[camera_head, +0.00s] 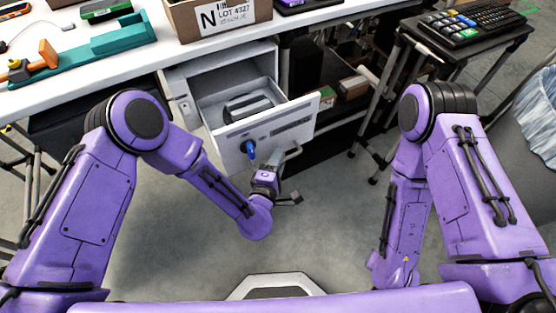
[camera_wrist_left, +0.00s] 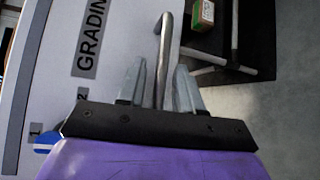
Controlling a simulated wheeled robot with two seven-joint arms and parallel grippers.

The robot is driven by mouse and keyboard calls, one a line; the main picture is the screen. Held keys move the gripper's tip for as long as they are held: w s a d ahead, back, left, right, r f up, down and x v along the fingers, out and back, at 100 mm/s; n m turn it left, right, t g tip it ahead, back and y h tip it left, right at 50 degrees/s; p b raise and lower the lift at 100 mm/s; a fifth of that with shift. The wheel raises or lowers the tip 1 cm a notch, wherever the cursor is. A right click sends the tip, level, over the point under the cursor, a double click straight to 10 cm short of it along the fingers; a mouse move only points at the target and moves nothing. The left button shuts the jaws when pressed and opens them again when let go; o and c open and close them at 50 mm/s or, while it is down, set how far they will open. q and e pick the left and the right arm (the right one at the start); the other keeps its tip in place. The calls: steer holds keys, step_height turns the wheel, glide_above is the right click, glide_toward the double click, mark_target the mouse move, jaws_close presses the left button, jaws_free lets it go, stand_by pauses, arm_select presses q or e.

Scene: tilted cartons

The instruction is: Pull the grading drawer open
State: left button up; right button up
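The grading drawer (camera_head: 290,128) stands pulled out of the white cabinet under the bench, with a dark grey object (camera_head: 248,107) inside. Its label, partly cut off, reads "GRADIN" on the drawer front (camera_wrist_left: 60,45) in the left wrist view. The drawer's bar handle (camera_wrist_left: 163,50) runs between the fingers of my left gripper (camera_wrist_left: 160,88). These fingers stand apart on either side of the bar, with narrow gaps showing. In the head view the left gripper (camera_head: 281,172) is at the right part of the drawer front. My right gripper is out of view.
A blue key-like piece (camera_head: 250,150) sticks out of the drawer front. A carton (camera_head: 180,20) marked "LOT 4327" and a teal tray (camera_head: 100,45) stand on the bench. A side table (camera_head: 455,45) with a keypad device is at right. Floor before the drawer is clear.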

arm_select(q)
steer(key=shift+s, duration=0.1)
steer(key=v, duration=1)
steer(key=shift+s, duration=0.15)
steer(key=shift+r, duration=0.1)
steer(key=s+a+f+m+g+y+p, duration=0.2)
steer(key=s+a+f+m+g, duration=0.15)
steer(key=a+m, duration=0.2)
steer(key=s+a+f+m+g+y+p, duration=0.25)
steer(key=a+f+m+g, duration=0.2)
steer(key=a, duration=0.25)
steer(key=s+a+r+g+y+p, duration=0.1)
steer(key=s+a+g+y+p, duration=0.1)
steer(key=s+a, duration=0.3)
steer(key=s+a+n+g+y+p, duration=0.1)
steer(key=s+a, duration=0.4)
steer(key=a, duration=0.6)
steer(key=shift+s+a+r+g+y+p, duration=0.25)
steer(key=shift+s+r+g+y+p, duration=0.15)
steer(key=shift+g+y, duration=0.35)
